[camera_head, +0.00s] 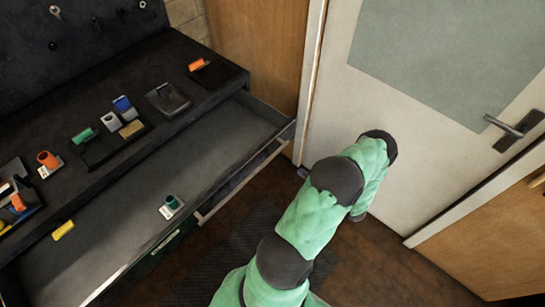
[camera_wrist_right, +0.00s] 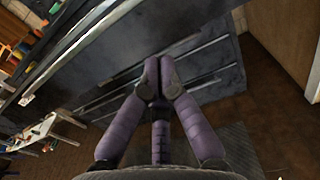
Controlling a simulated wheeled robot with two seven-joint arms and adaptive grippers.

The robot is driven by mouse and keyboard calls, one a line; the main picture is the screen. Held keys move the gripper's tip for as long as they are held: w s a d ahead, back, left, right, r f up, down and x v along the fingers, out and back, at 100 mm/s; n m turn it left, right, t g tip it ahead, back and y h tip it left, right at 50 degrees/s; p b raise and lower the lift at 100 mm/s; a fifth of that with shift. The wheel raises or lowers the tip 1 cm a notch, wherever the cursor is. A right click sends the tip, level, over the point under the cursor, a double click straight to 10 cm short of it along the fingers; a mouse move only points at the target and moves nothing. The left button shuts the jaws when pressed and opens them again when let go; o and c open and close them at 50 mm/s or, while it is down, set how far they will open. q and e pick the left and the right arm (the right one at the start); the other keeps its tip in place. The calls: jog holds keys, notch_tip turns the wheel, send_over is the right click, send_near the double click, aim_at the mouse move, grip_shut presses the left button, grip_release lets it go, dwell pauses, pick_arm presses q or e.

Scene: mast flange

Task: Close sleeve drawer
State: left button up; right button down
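The open drawer (camera_head: 112,222) juts out from under the dark workbench in the head view. Its front and long pale handle bar (camera_head: 240,182) face the floor at right. A yellow piece (camera_head: 63,230) and a small green sleeve with a pale label (camera_head: 172,206) lie in it. My left gripper is not in view.
The workbench top (camera_head: 190,60) carries several holders with coloured parts. A pale door (camera_head: 350,130) with a metal handle (camera_head: 515,127) stands beyond my arm, and a wooden panel (camera_head: 260,45) is behind the drawer's end. Brown floor (camera_head: 375,265) is clear at right.

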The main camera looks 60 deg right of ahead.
aim_at(272, 149)
jog(key=x, duration=0.4)
jog(key=b+x, duration=0.1)
jog(key=x, duration=0.3)
jog(key=b+x, duration=0.1)
jog(key=x, duration=0.3)
jog(key=shift+w+d, duration=0.2)
jog(key=shift+d, duration=0.2)
jog(key=shift+w+d, duration=0.15)
jog(key=shift+w, duration=0.35)
jog(key=shift+r, duration=0.1)
